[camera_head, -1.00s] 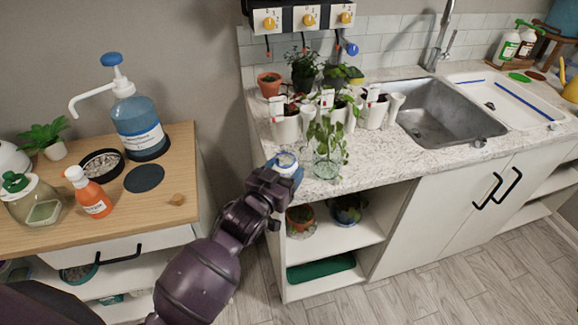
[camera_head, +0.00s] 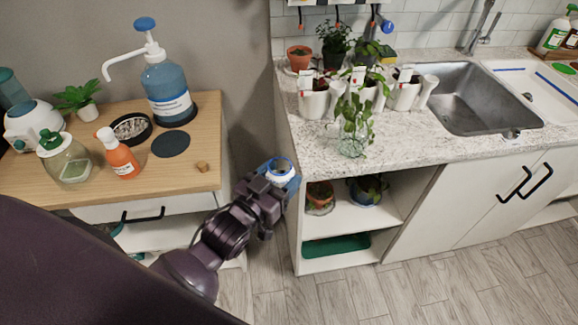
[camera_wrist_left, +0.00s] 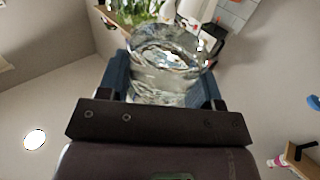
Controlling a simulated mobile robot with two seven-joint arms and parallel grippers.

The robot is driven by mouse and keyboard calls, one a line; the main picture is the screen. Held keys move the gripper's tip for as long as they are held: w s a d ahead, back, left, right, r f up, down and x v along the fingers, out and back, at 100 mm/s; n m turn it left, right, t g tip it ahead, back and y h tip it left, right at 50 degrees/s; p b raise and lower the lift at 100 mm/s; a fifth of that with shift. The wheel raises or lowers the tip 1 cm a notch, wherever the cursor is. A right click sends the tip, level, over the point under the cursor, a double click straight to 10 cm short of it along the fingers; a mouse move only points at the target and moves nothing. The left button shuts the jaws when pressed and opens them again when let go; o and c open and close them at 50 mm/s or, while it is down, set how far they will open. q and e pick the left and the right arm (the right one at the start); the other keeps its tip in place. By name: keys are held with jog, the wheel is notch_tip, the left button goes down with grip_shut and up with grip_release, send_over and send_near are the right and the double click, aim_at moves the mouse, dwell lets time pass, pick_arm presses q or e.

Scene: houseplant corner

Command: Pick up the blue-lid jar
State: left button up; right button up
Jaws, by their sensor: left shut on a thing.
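In the left wrist view the glass jar (camera_wrist_left: 168,62) sits between the two blue fingers of the left gripper (camera_wrist_left: 165,88). Its lower part is hidden by the gripper in the head view. My right gripper is in neither view.
The stone counter (camera_head: 320,155) bears a glass vase with a plant (camera_head: 352,140), several white pots and a sink (camera_head: 460,100). A wooden cabinet top (camera_head: 190,178) with bottles stands left. Between them is a gap with floor.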

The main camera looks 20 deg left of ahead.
pick_arm(q)
jog(key=shift+s+a, duration=0.2)
jog(key=shift+s, duration=0.9)
jog(key=shift+s+a, duration=0.2)
jog(key=shift+s, duration=0.85)
jog(key=shift+s, duration=0.1)
jog(key=shift+r, duration=0.1)
